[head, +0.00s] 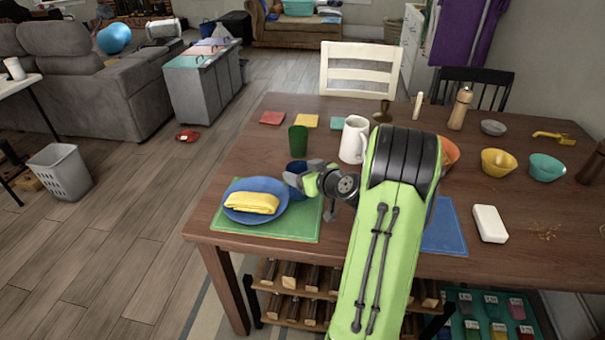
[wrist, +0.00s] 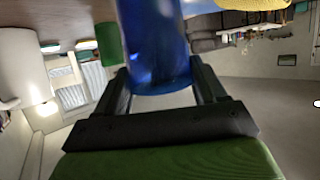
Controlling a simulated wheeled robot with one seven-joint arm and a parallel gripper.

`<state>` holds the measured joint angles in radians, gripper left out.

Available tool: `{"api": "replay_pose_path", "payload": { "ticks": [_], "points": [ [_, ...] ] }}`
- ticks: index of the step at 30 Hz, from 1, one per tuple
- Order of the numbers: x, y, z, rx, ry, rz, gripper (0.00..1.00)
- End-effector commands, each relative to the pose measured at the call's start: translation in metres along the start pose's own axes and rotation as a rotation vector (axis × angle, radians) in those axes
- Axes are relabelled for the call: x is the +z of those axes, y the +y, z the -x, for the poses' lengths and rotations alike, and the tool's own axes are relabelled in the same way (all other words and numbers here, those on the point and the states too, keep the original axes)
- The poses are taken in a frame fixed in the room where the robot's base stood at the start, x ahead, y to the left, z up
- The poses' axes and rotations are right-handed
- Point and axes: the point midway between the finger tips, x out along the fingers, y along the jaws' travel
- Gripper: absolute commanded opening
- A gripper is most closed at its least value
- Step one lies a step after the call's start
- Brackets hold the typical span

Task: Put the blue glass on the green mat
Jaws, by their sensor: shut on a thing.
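The blue glass (wrist: 155,45) is between the two fingers of my gripper (wrist: 160,85) in the wrist view, and the gripper is shut on it. In the head view only part of the blue glass (head: 297,167) shows behind my gripper (head: 296,180), near the back right corner of the green mat (head: 302,226). My gripper hides the lower part of the glass, so I cannot tell whether it touches the mat. The green mat lies at the table's front left corner. A blue plate (head: 232,212) with a folded yellow cloth (head: 251,203) covers much of its left side.
A green cup (head: 298,140) and a white pitcher (head: 354,140) stand behind my gripper on the wooden table (head: 480,262). A blue mat (head: 446,232) lies right of my arm, beside a white block (head: 489,223). Bowls stand farther right. The green mat's right part is bare.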

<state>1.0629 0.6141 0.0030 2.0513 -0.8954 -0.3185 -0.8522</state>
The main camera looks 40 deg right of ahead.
Motion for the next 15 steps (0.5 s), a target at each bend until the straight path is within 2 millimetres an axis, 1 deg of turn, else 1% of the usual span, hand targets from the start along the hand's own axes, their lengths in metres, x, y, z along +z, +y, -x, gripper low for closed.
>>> {"api": "replay_pose_path", "payload": {
  "ticks": [2, 3, 7, 8, 15],
  "points": [
    [0.0021, 0.0000, -0.0011, 0.000, 0.001, 0.001, 0.07],
    [0.0023, 0.0000, -0.0010, 0.000, 0.000, 0.000, 0.73],
    [0.0015, 0.0000, -0.0006, 0.000, 0.000, 0.000, 0.93],
    [0.0015, 0.0000, -0.0006, 0.000, 0.000, 0.000, 0.96],
    [0.0013, 0.0000, -0.0005, 0.000, -0.001, 0.000, 0.96]
  ]
}}
